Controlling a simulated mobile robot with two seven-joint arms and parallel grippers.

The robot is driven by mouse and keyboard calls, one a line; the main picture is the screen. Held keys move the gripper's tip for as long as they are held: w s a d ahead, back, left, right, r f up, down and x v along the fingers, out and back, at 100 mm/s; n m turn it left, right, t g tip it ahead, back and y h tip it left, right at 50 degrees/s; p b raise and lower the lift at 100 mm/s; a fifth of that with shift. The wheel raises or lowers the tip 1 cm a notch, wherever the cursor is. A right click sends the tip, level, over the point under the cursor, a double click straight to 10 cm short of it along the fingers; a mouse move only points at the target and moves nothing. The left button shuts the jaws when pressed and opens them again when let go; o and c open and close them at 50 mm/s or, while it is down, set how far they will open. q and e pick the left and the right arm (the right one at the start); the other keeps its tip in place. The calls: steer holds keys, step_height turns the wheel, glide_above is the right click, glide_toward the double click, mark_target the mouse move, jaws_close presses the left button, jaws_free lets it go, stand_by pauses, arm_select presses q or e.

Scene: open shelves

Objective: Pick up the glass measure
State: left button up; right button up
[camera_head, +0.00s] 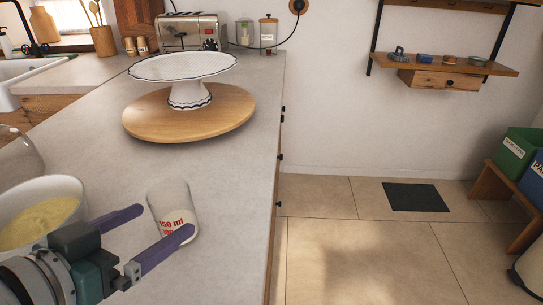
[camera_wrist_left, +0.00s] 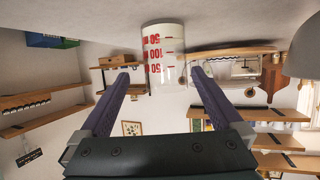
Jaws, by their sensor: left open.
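The glass measure (camera_head: 168,200) is a small clear cup with red printed markings. It stands on the grey counter near its right edge. In the left wrist view, where the scene appears upside down, the glass measure (camera_wrist_left: 163,52) shows its red scale. My left gripper (camera_head: 165,220) has purple fingers, open and empty, close to the glass measure. In the wrist view the fingertips (camera_wrist_left: 160,76) show on either side of it, with visible gaps. Whether the tips are level with it in depth is hard to tell. My right gripper is not in view.
A white bowl with yellow contents (camera_head: 72,188) stands on the left beside my gripper. A clear glass vessel (camera_head: 18,160) is behind it. Farther back, a white cake stand (camera_head: 190,95) stands on a round wooden board (camera_head: 225,122). The counter between is clear.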

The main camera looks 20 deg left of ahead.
mark_target(186, 202)
arm_select(q)
steer(key=x, duration=0.3)
steer(key=shift+a+f, duration=0.1)
steer(key=shift+a, duration=0.05)
steer(key=b+x, duration=0.1)
steer(key=x, duration=0.4)
steer(key=shift+w+a+f+b, duration=0.15)
steer(key=shift+w+a+b, duration=0.05)
steer(key=shift+w+b, duration=0.15)
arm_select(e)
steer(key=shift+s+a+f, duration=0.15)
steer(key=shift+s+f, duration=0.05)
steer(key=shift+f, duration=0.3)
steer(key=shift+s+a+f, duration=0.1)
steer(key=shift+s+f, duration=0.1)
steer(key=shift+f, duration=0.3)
arm_select(q)
steer(key=c, duration=1.5)
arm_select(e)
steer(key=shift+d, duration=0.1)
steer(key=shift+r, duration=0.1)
